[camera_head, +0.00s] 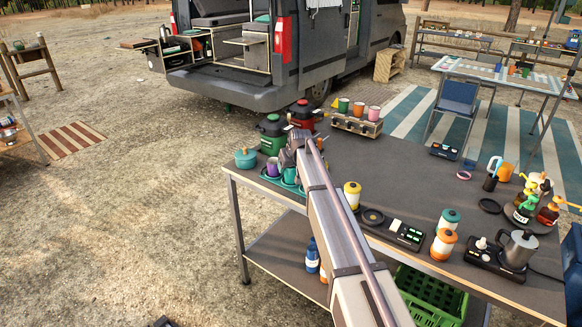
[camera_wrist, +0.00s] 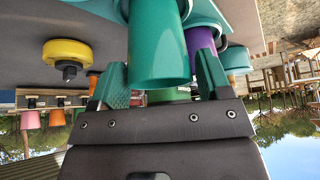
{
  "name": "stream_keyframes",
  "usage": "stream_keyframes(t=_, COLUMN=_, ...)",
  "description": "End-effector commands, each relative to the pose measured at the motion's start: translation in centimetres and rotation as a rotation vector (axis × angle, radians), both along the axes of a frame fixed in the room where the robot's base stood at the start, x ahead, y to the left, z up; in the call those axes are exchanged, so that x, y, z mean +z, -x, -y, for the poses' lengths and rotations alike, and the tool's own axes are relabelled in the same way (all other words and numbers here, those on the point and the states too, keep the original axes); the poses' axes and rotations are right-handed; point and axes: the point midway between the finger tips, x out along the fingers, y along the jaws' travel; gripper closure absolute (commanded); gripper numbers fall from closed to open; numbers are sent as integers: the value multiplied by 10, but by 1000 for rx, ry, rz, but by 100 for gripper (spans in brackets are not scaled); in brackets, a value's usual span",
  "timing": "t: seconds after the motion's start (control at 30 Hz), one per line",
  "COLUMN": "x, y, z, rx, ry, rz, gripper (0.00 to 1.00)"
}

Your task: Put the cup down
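A teal cup (camera_wrist: 158,42) stands upright between the two fingers of my gripper (camera_wrist: 162,75) in the wrist view, which is upside down. The fingers lie close along both sides of the cup. I cannot tell whether they press on it. A teal tray (camera_wrist: 209,14) is at the cup's base; whether the base touches it is hidden. A purple cup (camera_wrist: 201,42) stands right beside the right finger. In the head view my gripper (camera_head: 291,158) is low over the table's far-left corner, near the purple cup (camera_head: 272,168) and a teal cup (camera_head: 290,176).
A teal pot (camera_head: 245,159) stands left of the cups. Green (camera_head: 272,137) and red (camera_head: 302,117) canisters are behind them. A wooden crate (camera_head: 356,124) with several coloured cups is at the back. The table's left edge is close by.

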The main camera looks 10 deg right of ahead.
Motion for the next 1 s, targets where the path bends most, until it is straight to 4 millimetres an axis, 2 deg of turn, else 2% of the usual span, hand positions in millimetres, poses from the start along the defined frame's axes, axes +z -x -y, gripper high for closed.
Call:
stream_keyframes(t=0.03, x=0, y=0, z=0, rx=0, ry=0, rz=0, gripper=24)
stream_keyframes(t=0.13, x=0, y=0, z=0, rx=0, ry=0, rz=0, gripper=15)
stream_keyframes(t=0.37, x=1, y=0, z=0, rx=0, ry=0, rz=0, gripper=15)
stream_keyframes(t=0.47, x=10, y=2, z=0, rx=0, ry=0, rz=0, gripper=15)
stream_keyframes(t=0.57, x=27, y=10, z=2, rx=0, ry=0, rz=0, gripper=15)
stream_keyframes(t=0.83, x=93, y=46, z=8, rx=0, ry=0, rz=0, gripper=15)
stream_keyframes(t=0.9, x=104, y=53, z=9, rx=0, ry=0, rz=0, gripper=15)
stream_keyframes(t=1.0, x=111, y=59, z=10, rx=0, ry=0, rz=0, gripper=15)
